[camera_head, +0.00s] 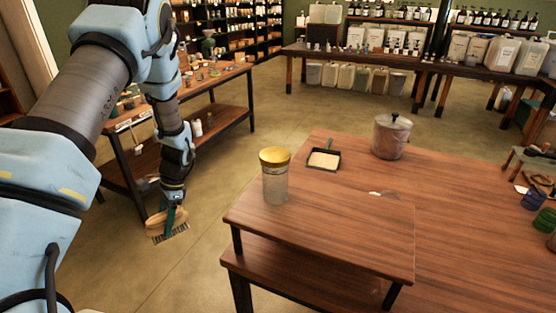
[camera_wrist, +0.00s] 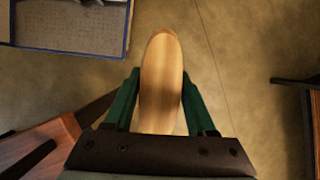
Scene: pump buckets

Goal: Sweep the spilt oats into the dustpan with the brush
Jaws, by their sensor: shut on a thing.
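My gripper (camera_head: 171,205) hangs at the left in the head view, left of the near table. It is shut on the brush (camera_head: 165,225), which has a wooden body and dark bristles pointing down over the floor. In the wrist view the brush's pale wooden body (camera_wrist: 161,85) sits between the two green fingers of my gripper (camera_wrist: 160,105). The dustpan (camera_head: 324,160), black with a short upright handle, lies on the table and looks pale inside. A small pale patch (camera_head: 378,193), probably the oats, lies on the table right of the dustpan.
A jar with a yellow lid (camera_head: 274,176) stands near the table's left edge. A lidded metal pot (camera_head: 391,137) stands behind the dustpan. The wooden table (camera_head: 330,222) has bare room at its front. A side table (camera_head: 150,170) stands behind my arm.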

